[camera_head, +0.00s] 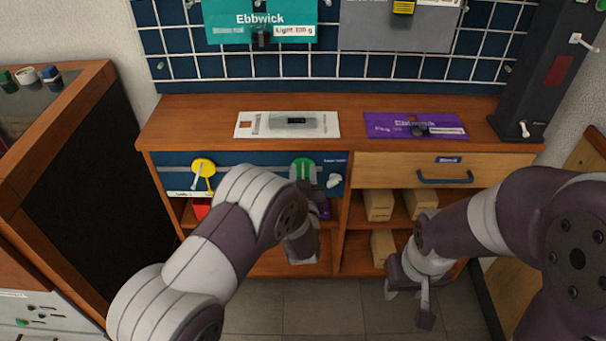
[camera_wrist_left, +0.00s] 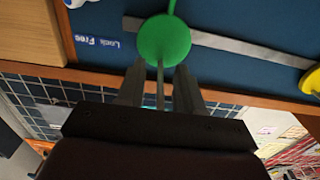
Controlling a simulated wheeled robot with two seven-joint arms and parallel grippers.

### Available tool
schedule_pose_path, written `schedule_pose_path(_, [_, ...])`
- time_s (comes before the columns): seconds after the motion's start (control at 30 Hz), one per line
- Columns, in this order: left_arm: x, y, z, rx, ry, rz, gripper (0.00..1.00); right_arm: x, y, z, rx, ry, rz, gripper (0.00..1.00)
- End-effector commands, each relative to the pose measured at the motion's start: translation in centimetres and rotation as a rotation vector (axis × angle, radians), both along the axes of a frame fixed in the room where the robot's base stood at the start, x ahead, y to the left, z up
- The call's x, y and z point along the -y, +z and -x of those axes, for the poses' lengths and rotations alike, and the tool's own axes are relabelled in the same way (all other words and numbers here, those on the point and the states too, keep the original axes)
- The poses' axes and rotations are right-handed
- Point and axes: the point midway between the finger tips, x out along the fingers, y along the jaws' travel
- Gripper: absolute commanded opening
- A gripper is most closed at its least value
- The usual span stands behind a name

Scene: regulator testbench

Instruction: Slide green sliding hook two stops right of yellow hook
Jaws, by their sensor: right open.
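The green sliding hook (camera_head: 303,167) is at the right part of the blue panel under the worktop. The yellow hook (camera_head: 203,168) is at the panel's left. In the left wrist view, the green hook's round disc (camera_wrist_left: 165,38) is on the grey rail (camera_wrist_left: 235,44), and part of the yellow hook (camera_wrist_left: 312,82) shows at the right edge. My left gripper (camera_wrist_left: 160,90) is at the green hook, with its fingers apart on either side of a thin stem; a gap shows on each side. My right gripper (camera_head: 408,298) is open and empty, low before the right shelves.
A white knob (camera_head: 334,181) sits just right of the green hook, by a "Lock Free" label (camera_wrist_left: 98,42). A drawer (camera_head: 400,170) with a blue handle is further right. Boxes (camera_head: 379,204) stand on shelves below. The panel between the yellow and green hooks is partly hidden by my left arm.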

Motion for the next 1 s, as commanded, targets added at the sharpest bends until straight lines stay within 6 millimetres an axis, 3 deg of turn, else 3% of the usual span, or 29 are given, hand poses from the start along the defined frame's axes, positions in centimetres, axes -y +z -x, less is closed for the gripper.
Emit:
schedule_pose_path(0.03, [0.0, 0.0, 0.0, 0.000, 0.000, 0.000, 0.18, 0.0, 0.0, 0.0, 0.000, 0.000, 0.000, 0.43])
schedule_pose_path(0.1, [0.0, 0.0, 0.0, 0.000, 0.000, 0.000, 0.00, 0.0, 0.0, 0.0, 0.000, 0.000, 0.000, 0.43])
schedule_pose_path(0.33, [-0.6, 0.0, 0.0, -0.001, 0.002, 0.000, 0.00, 0.0, 0.1, 0.0, 0.000, 0.000, 0.000, 0.43])
schedule_pose_path(0.7, [-7.9, 0.1, 0.0, 0.000, 0.004, 0.000, 0.00, 0.0, 0.9, 0.0, 0.000, 0.000, 0.000, 0.43])
schedule_pose_path(1.0, [-8.6, 0.0, 0.0, 0.000, 0.001, 0.001, 0.00, 0.0, 0.9, 0.0, 0.000, 0.000, 0.000, 0.43])
